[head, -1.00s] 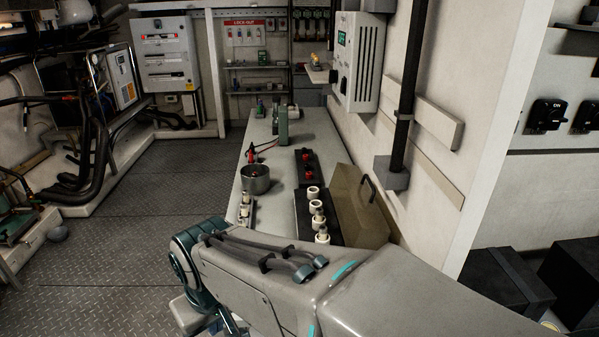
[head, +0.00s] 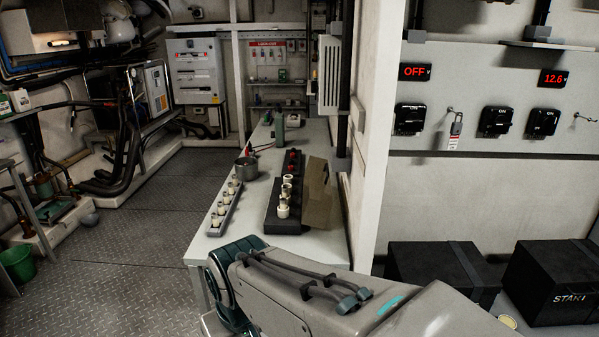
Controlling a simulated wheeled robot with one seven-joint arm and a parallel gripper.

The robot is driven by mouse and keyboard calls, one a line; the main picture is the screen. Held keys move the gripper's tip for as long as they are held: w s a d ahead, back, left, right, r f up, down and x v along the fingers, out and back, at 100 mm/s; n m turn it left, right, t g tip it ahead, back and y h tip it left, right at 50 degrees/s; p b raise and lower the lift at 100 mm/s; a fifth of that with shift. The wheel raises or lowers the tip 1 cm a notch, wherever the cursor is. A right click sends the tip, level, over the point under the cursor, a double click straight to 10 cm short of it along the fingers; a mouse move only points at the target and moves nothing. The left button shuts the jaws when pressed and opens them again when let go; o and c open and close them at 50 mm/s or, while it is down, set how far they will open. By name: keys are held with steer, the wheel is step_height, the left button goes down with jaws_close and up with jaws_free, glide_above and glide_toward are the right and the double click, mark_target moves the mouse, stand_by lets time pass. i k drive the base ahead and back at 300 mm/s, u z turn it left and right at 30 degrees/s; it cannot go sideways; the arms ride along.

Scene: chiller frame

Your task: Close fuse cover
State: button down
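The fuse cover (head: 317,186) is a brownish, see-through lid. It stands open, tilted up along the right side of the black fuse block (head: 285,228) on the bench. Several white cylindrical fuses (head: 283,211) stand exposed in the near part of the block.
A wall edge (head: 379,130) stands right of the bench. Black boxes (head: 440,268) lie at right.

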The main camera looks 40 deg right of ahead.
mark_target(317, 193)
steer(key=z, duration=1.2)
